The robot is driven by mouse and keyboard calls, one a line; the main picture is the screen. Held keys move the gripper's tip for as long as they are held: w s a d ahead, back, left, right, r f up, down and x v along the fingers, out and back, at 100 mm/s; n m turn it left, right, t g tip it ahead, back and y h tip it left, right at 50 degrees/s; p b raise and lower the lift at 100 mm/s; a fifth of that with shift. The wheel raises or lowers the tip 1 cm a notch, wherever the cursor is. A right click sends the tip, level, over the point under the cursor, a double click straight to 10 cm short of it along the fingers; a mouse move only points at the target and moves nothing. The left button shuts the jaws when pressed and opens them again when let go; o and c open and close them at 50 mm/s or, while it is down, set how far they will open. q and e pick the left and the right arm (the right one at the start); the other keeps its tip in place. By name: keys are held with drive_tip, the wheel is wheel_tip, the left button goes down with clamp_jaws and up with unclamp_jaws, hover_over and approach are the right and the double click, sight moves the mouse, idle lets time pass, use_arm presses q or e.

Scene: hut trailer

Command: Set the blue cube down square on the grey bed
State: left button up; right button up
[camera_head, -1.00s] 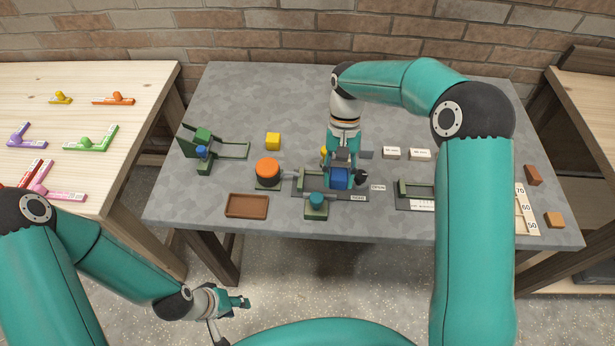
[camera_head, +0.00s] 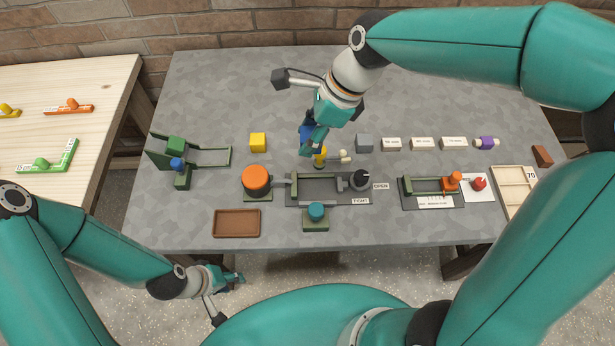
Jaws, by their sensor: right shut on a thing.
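The blue cube (camera_head: 306,130) shows only in part, in the jaws of my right gripper (camera_head: 308,141). The gripper is shut on it, and teal fingers hide much of the cube. It is behind the fixture, near a yellow-topped peg. The grey bed (camera_head: 346,198) is the dark plate at mid-table, with a green fence frame, an orange knob block at left, a teal knob block in front and a black knob at right. No cube shows on the bed. My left gripper (camera_head: 228,296) is low, in front of the table, empty, with its fingers spread apart.
A yellow cube (camera_head: 258,142) and grey cube (camera_head: 365,142) stand behind the bed. A brown tray (camera_head: 236,236) lies front left. A green fixture (camera_head: 205,150) is left, another fixture (camera_head: 433,203) right. The table's rear is mostly clear.

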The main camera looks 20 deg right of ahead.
hover_over(301, 189)
drive_tip(key=d, duration=0.1)
drive_tip(key=f, duration=1.2)
drive_tip(key=shift+s+d+f, duration=0.15)
drive_tip(key=shift+d, duration=0.05)
drive_tip(key=shift+f, duration=2.15)
drive_tip(key=shift+f+b, duration=0.5)
drive_tip(key=shift+f, duration=0.1)
drive_tip(key=o, duration=1)
drive_tip(key=shift+r, duration=0.1)
